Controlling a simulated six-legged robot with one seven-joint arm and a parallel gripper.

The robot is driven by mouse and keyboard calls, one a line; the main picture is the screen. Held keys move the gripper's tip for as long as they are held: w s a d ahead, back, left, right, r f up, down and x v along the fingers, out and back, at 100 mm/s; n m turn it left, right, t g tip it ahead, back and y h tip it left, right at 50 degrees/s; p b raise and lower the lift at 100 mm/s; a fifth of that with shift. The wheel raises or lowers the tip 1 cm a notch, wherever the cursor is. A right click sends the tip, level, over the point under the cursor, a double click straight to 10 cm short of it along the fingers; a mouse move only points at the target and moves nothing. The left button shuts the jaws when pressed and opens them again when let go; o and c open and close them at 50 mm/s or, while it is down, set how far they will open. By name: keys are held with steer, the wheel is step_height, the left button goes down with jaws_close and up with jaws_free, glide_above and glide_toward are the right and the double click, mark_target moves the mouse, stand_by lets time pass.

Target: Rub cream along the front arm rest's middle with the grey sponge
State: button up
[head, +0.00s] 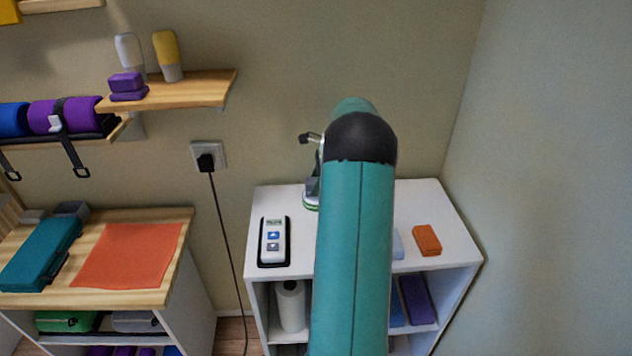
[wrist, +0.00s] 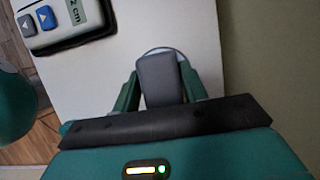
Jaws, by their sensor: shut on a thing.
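My gripper (wrist: 160,74) is shut on a dark grey block, the grey sponge (wrist: 161,82), in the wrist view. Its teal fingers stand on either side of the sponge. A pale round rim, perhaps of a dish (wrist: 182,54), shows just behind the sponge, over the white cabinet top; whether they touch I cannot tell. In the head view my teal arm hides most of the gripper and the sponge. I cannot make out the front arm rest or any cream in either view.
The white cabinet (head: 440,214) carries a handset (head: 273,242) on a black base, also in the wrist view (wrist: 75,14), an orange block (head: 427,240) and a partly hidden light blue thing (head: 398,245). A wooden shelf (head: 205,88) and a wooden-topped unit (head: 178,262) stand left.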

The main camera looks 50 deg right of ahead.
steer(key=shift+f, duration=0.45)
stand_by(1.1)
steer(key=shift+r, duration=0.1)
steer(key=shift+r, duration=3.5)
